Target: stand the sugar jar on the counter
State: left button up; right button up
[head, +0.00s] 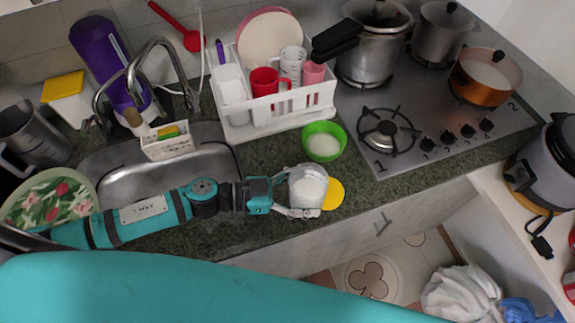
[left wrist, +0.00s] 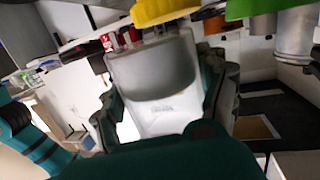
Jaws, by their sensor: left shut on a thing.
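The sugar jar (head: 309,184) is a clear jar with white contents and a yellow lid (head: 334,194). My left gripper (head: 297,196) is shut on the jar's body, at the front part of the counter (head: 262,226). The jar is tilted well over, with its lid toward the right in the head view. Whether it touches the counter cannot be told. In the left wrist view the jar (left wrist: 153,72) sits between the two fingers with the yellow lid at the top. My right gripper is not in view.
A green bowl (head: 323,141) with white contents stands just behind the jar. Behind it are a white dish rack (head: 277,114) with cups and a gas hob (head: 420,133). The sink (head: 190,160) is at left. Bare counter lies right of the jar, near the front edge.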

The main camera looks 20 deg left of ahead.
pick_arm(q)
jog(key=w+a, duration=0.4)
jog(key=w, duration=0.1)
jog(key=w+a+p, duration=0.1)
jog(key=w+a, duration=0.1)
jog(key=a, duration=0.1)
jog(key=shift+w+f, duration=0.25)
jog(key=shift+f, duration=0.1)
notch_tip(320, 180, down, 3)
jog(key=shift+w+a, duration=0.1)
jog(key=shift+f, duration=0.3)
jog(key=shift+f, duration=0.1)
jog(key=o, duration=1.7)
